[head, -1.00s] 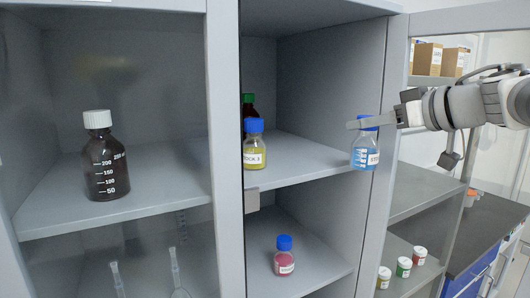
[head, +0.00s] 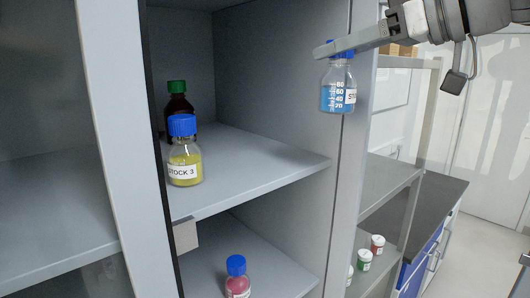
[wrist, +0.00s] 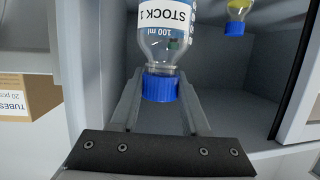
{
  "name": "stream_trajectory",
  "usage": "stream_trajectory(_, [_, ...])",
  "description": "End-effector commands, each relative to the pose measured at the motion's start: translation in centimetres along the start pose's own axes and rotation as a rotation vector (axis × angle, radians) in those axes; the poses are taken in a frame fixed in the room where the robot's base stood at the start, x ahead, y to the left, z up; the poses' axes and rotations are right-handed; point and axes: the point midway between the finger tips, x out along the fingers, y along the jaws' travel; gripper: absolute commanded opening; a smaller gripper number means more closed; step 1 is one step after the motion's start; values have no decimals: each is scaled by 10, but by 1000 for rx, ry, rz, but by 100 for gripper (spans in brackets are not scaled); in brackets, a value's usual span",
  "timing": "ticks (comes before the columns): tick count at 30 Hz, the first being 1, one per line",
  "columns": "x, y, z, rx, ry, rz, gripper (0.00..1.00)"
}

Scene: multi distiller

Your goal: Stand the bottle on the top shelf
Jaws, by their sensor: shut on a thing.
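My gripper (head: 340,48) is shut on the blue cap of a clear bottle (head: 338,96) with blue liquid. The bottle hangs upright at the right side of the open cabinet, above the level of the upper shelf (head: 265,165). In the wrist view the bottle (wrist: 165,40), labelled STOCK 1, has its cap (wrist: 160,88) between the two fingers. Whether the bottle is inside or in front of the cabinet's side wall I cannot tell exactly.
A yellow STOCK 3 bottle (head: 185,160) stands on the upper shelf's left part, with a dark green-capped bottle (head: 178,105) behind. The shelf's right part is clear. A pink bottle (head: 237,278) stands below. The cabinet's right wall (head: 280,70) is close to the held bottle.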

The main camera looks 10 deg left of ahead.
Motion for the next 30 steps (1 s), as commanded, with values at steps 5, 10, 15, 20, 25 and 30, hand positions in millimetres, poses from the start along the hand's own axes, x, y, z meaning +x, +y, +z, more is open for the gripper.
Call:
stream_trajectory(5, [-6, -8, -4, -4, 2, -4, 0])
stream_trajectory(10, [10, -16, 0, -3, 2, -11, 0])
stream_trajectory(15, [51, -28, 12, -4, 0, -12, 0])
stream_trajectory(20, [90, -38, 22, -3, 1, -10, 0])
stream_trajectory(25, [115, -44, 28, -3, 1, -8, 0])
stream_trajectory(30, [122, -46, 34, -2, 1, -6, 0])
